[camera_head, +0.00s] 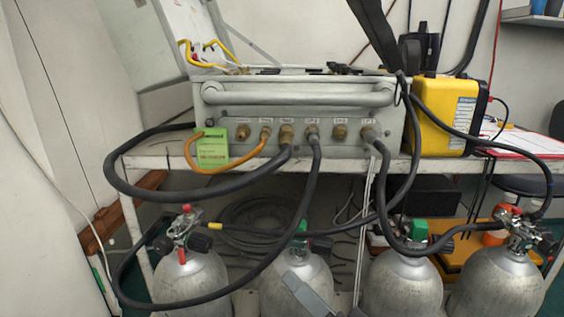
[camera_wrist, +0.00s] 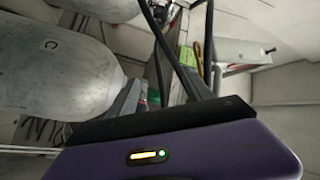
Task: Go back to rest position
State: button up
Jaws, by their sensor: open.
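My gripper (camera_wrist: 158,88) shows in the wrist view. A grey cylinder marked C (camera_wrist: 55,65) lies to the left of the fingers in that view. In the head view a grey angular piece, probably part of my arm, shows at the bottom centre in front of the cylinders. The air panel (camera_head: 300,112) sits on the bench, with several brass ports and dark hoses on its front. A green tag (camera_head: 212,147) hangs at its left side.
Several grey cylinders (camera_head: 190,275) stand below the bench edge (camera_head: 165,162), with valves and looping hoses above them. A yellow case (camera_head: 437,118) stands right of the panel. An orange hose (camera_head: 225,168) loops below the panel. The panel lid is raised at the left.

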jog(key=s+d+f+t+h, duration=0.3)
jog(key=s+d+f+h, duration=0.5)
jog(key=s+d+h, duration=0.4)
jog(key=s+d+f+n+g, duration=0.2)
jog(key=s, duration=1.1)
jog(key=s+d+f+n+g, duration=0.1)
jog(key=s+d+f+n, duration=0.1)
jog(key=s, duration=1)
notch_tip(320, 180, up, 31)
jog(key=p, duration=3)
jog(key=shift+r+p, duration=0.15)
jog(key=shift+p, duration=0.25)
jog(key=shift+d, duration=0.1)
